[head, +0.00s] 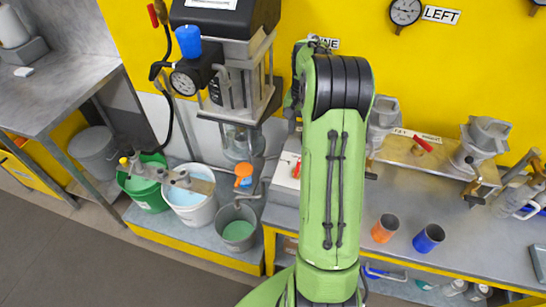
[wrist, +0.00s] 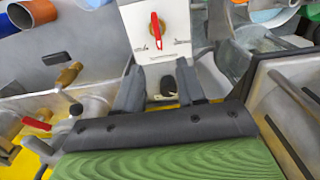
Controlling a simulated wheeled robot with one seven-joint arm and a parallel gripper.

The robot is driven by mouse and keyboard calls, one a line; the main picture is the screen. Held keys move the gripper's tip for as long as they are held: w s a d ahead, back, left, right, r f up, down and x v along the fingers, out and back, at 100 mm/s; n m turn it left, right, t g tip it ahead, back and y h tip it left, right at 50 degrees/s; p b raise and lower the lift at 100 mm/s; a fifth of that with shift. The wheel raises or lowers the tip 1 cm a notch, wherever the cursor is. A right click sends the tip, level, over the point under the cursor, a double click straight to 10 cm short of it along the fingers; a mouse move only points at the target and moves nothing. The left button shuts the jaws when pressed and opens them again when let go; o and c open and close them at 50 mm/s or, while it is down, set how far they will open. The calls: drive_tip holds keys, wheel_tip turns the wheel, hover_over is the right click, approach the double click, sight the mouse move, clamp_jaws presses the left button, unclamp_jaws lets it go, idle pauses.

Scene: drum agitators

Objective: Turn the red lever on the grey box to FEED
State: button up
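The grey box (wrist: 160,50) shows pale, almost white, at the top middle of the wrist view. On its face is the red lever (wrist: 156,28), standing nearly upright in the picture on a round, brassy mount. I cannot read FEED or any other mark around it. My gripper (wrist: 160,72) is open, its two dark fingers apart and pointing toward the box, with the lever beyond the fingertips. Nothing is held. A small dark knob shows between the fingers. In the head view the box (head: 283,186) is partly hidden behind my green arm, which also hides the gripper.
In the head view, an orange cup (head: 385,228) and a blue cup (head: 429,238) are on the bench right of my arm. A grey bucket (head: 237,228) stands left. Another red-handled valve (head: 422,144) is at the back. In the wrist view, metal walls flank my gripper.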

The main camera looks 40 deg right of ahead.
sight(298, 165)
drive_tip(key=f, duration=0.5)
drive_tip(key=f+b, duration=0.1)
drive_tip(key=f, duration=0.9)
drive_tip(key=shift+s+d+f, duration=0.1)
drive_tip(key=shift+s+f, duration=0.1)
drive_tip(key=shift+s, duration=0.1)
clamp_jaws()
